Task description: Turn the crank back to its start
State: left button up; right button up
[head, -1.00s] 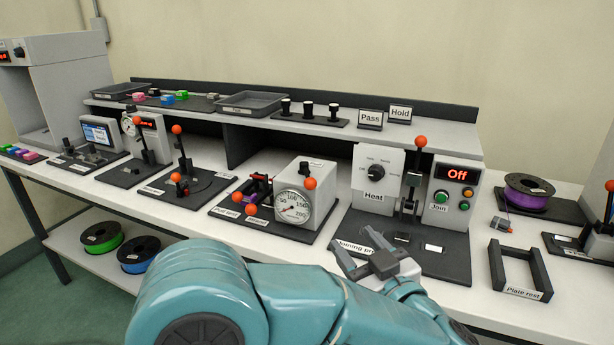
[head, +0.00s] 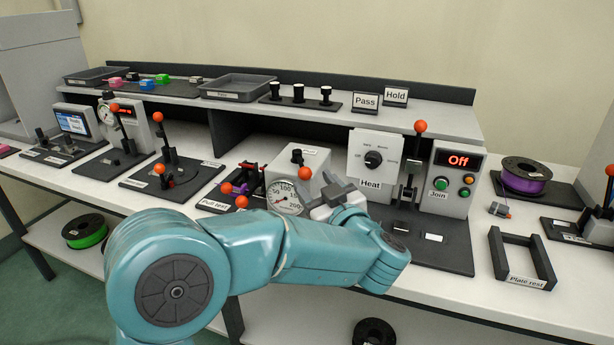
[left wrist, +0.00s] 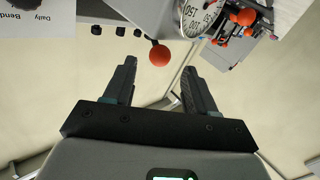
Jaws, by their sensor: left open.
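The pull-test station has a light grey box (head: 318,182) with a round dial (head: 284,198) on its front. What I take for the crank, a dark hub with an orange ball knob (head: 303,174), is on this box. In the left wrist view the orange knob (left wrist: 159,54) shows just beyond and between the fingertips, and the dial (left wrist: 198,15) is upside down. My left gripper (head: 322,191) is open and empty beside the box's right side, close to the knob but apart from it. In the left wrist view its jaws (left wrist: 160,72) are spread wide. My right gripper is out of view.
To the right stands the joining station with its Heat panel (head: 375,160), a lever with an orange ball (head: 421,127) and the Off display (head: 458,160). Other orange-ended handles (head: 241,201) stand left of the dial. A shelf with trays (head: 240,86) runs behind.

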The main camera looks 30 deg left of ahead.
aim_at(307, 177)
pick_arm(q)
jog(key=shift+x, duration=2.15)
jog(key=shift+f, duration=0.1)
grip_shut()
jog(key=shift+a, duration=0.1)
